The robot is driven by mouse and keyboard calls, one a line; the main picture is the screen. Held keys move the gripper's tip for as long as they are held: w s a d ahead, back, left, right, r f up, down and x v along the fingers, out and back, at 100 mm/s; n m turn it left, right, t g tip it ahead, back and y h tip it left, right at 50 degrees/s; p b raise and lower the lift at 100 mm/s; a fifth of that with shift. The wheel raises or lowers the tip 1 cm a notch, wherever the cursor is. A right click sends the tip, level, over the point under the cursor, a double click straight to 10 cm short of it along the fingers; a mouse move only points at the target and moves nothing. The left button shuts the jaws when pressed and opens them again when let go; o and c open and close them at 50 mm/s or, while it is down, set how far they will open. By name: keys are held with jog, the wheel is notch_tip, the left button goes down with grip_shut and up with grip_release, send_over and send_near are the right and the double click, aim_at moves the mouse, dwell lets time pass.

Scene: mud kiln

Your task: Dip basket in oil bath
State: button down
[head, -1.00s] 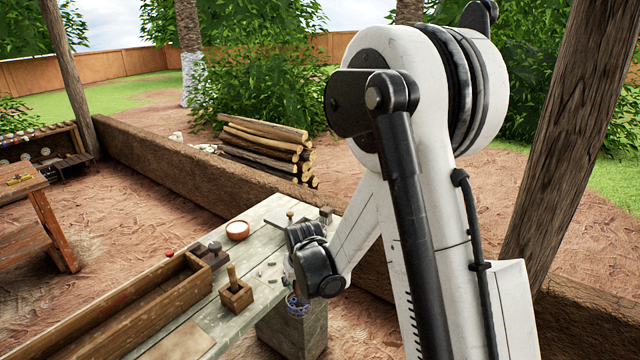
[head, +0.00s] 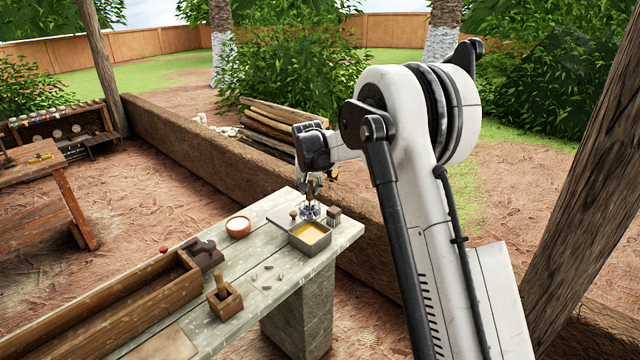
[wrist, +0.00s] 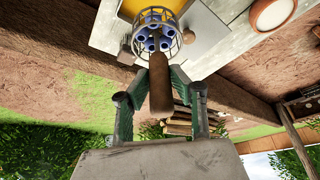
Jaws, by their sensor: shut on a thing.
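The basket (head: 310,211) is a small round wire cage with a wooden handle. In the wrist view the basket (wrist: 157,36) holds several blue tube-like pieces. My gripper (head: 313,186) is shut on its upright handle; in the wrist view my gripper (wrist: 160,82) has a finger on each side of the handle. The oil bath (head: 318,247) is a square grey metal tray of yellow-orange liquid near the table's right end. The basket appears at the bath's back edge, apparently above it; the exact height is unclear. Part of the bath (wrist: 128,9) shows beside the basket in the wrist view.
A dark brush-like block (head: 334,215) and a small knobbed object (head: 293,214) stand close to the bath. A reddish bowl (head: 238,227), a wooden box with a peg (head: 224,300) and a long wooden trough (head: 130,315) lie leftward. A low mud wall (head: 200,150) runs behind.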

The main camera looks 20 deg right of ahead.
aim_at(309, 197)
jog(key=shift+d, duration=0.1)
jog(key=shift+a+f, duration=0.2)
jog(key=shift+f, duration=0.1)
jog(key=shift+f+b, duration=0.85)
jog(key=shift+f, duration=1.3)
jog(key=shift+f+b, duration=2.4)
jog(key=shift+f, duration=0.8)
jog(key=shift+r, duration=0.2)
jog(key=shift+f+b, duration=0.2)
jog(key=shift+b, duration=0.3)
jog(key=shift+r+p, duration=1.7)
jog(key=shift+r, duration=2.55)
